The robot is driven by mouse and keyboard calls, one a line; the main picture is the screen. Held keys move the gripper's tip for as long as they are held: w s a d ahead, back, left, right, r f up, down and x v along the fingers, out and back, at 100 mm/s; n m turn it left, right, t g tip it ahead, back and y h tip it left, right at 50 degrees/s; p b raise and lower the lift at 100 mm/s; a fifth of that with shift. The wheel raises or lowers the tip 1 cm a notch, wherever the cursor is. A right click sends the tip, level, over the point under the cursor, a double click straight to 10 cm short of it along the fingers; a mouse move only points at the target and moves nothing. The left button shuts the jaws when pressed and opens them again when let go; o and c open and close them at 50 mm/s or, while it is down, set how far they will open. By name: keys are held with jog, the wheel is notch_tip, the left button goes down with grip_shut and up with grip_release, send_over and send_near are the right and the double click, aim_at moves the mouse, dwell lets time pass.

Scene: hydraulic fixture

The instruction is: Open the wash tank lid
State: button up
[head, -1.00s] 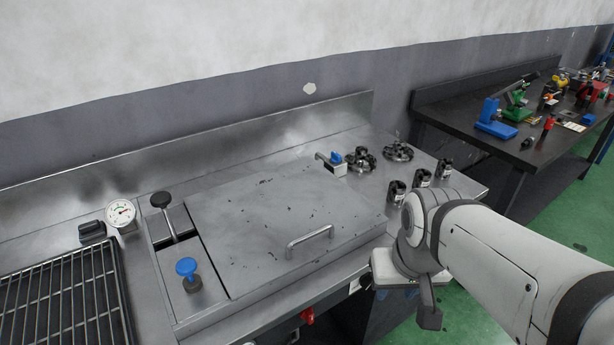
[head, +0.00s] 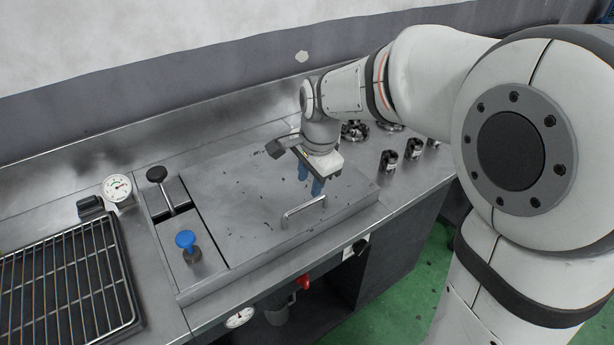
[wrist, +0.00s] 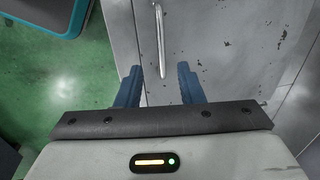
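The wash tank lid (head: 240,215) is a flat grey scuffed metal plate, lying shut on the steel bench. Its silver bar handle (head: 303,207) stands near the front edge. My gripper (head: 311,183) is above the lid, just behind the handle in the head view, with blue fingers pointing down. In the wrist view the fingers (wrist: 160,84) are spread apart and empty. The handle (wrist: 158,35) also shows there, its near end between or just beyond the fingertips. I cannot tell how high the fingertips are above the lid (wrist: 225,40).
Left of the lid are a black-knobbed lever (head: 162,190), a blue knob (head: 186,241), a gauge (head: 117,188) and a wire rack (head: 65,285). Machined parts (head: 389,160) stand on the bench at right. A red part (head: 303,281) is below the bench's front edge.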

aim_at(304, 204)
jog(key=f, duration=0.2)
jog(key=w+f, duration=0.1)
jog(key=f, duration=0.2)
jog(key=a+f, duration=0.1)
jog(key=f, duration=0.1)
jog(key=shift+w+f, duration=0.25)
jog(key=shift+f, duration=0.1)
jog(key=shift+r, duration=0.1)
grip_shut()
